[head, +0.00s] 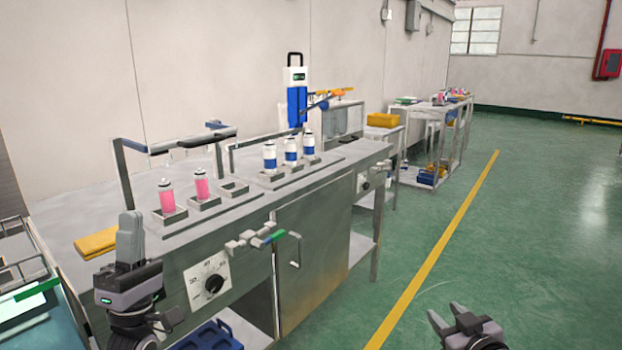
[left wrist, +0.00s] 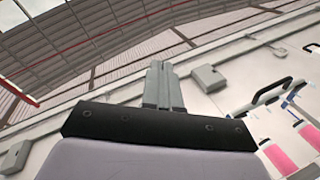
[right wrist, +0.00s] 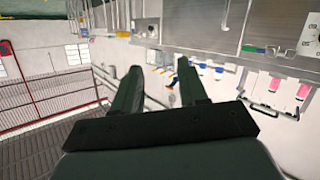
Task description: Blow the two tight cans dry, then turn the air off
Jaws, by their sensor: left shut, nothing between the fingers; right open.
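Two pink cans with white tops, (head: 167,198) and (head: 201,186), stand upright in square holders at the bench's left; which cans are tight cannot be told. Three white-and-blue cans, (head: 270,158), (head: 291,152) and (head: 309,147), stand in holders further right. My left gripper (head: 131,220) is shut and empty, pointing up before the bench's left end. My right gripper (head: 446,311) is open and empty over the floor, apart from the bench.
A bent rail (head: 160,150) with blue and black parts stands behind the pink cans. A white-and-blue device (head: 296,92) rises behind the white cans. A dial (head: 214,283) is on the bench front. The green floor (head: 520,240) is clear at the right.

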